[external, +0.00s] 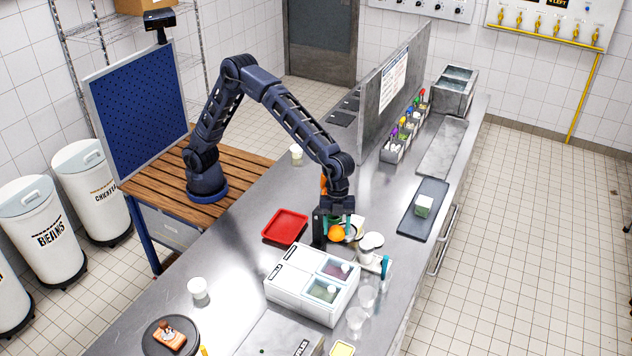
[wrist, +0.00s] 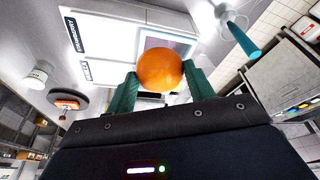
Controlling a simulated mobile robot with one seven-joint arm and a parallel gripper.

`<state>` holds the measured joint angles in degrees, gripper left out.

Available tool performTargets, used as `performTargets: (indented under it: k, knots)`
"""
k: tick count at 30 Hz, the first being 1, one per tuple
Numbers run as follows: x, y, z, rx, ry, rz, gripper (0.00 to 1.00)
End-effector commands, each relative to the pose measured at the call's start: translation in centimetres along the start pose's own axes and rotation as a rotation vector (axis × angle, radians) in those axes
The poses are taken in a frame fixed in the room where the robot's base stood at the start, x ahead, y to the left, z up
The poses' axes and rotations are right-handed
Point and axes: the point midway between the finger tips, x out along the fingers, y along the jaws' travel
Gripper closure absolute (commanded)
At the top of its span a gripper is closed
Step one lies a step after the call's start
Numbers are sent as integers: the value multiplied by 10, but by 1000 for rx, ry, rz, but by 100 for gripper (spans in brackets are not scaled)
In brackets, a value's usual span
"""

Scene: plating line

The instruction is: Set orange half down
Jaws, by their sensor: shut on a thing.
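The orange half (external: 336,234) is between the teal fingers of my gripper (external: 335,224), above the steel counter. In the wrist view the orange half (wrist: 165,70) shows its round peel, with one finger of my gripper (wrist: 160,86) on each side. The fingers are shut on it. Its cut face is hidden. A white device (external: 371,243) with a teal handle (external: 386,266) stands just right of my gripper. I cannot tell whether the orange half touches anything below.
A white bin unit (external: 285,290) with two clear lids stands in front of my gripper. A red tray (external: 285,226) is to its left. Clear cups (external: 366,297) stand by the right edge. A dark tray (external: 432,196) holds a pale green block (external: 423,205). The counter's left middle is mostly clear.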

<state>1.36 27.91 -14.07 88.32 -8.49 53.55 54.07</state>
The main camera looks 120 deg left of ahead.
Motion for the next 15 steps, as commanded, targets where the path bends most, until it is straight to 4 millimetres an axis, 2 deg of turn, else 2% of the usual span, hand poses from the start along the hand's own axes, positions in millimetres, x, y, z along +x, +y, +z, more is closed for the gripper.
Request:
performTargets:
  k: [1,6,15]
  knots:
    - [4,19,-15,32,0,10,70]
    - [18,81,-55,132,-1,42,70]
    - [36,198,-111,310,-2,95,70]
